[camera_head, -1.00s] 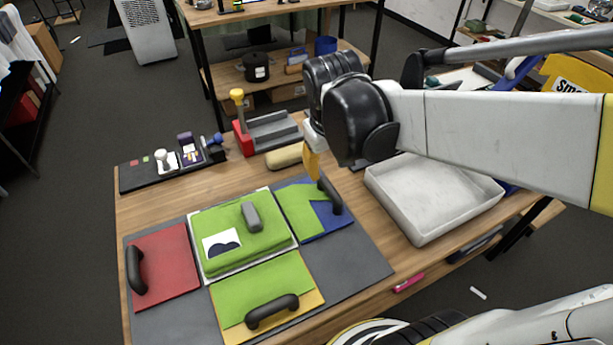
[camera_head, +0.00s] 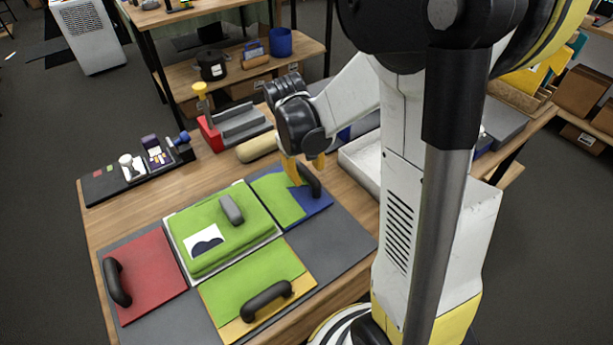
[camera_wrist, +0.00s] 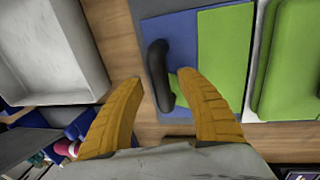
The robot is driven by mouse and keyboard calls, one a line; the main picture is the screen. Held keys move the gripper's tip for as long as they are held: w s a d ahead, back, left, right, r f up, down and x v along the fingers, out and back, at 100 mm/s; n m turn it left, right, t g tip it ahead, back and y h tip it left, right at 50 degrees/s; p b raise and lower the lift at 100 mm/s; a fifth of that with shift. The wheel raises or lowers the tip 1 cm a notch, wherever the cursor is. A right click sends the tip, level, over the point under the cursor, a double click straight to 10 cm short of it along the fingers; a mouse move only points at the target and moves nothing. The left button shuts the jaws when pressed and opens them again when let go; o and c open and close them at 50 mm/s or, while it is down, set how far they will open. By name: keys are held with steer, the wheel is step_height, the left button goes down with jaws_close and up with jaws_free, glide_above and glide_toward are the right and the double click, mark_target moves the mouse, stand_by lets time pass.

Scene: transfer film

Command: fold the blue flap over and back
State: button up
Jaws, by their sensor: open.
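The blue flap (camera_head: 319,205) lies flat at the right of the green block, with a green piece (camera_head: 277,197) covering its left part. A black bar handle (camera_head: 312,184) stands on its far right edge. My gripper (camera_head: 305,168) is open at the handle's far end. In the wrist view my gripper (camera_wrist: 158,77) shows two yellow fingers apart, with the handle (camera_wrist: 157,62) between their tips, nearer the right finger. The blue flap (camera_wrist: 180,35) and green piece (camera_wrist: 223,50) show beyond. I cannot tell whether a finger touches the handle.
The green block (camera_head: 210,225), with a grey handle, sits in the middle. A red flap (camera_head: 150,275) is left and a yellow flap (camera_head: 300,287) in front. A white tray (camera_head: 355,165) stands right. A beige roll (camera_head: 256,146) lies behind. My arm hides the right side.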

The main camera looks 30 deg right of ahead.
steer(key=shift+d+f, duration=0.1)
steer(key=shift+f, duration=0.4)
jaws_close()
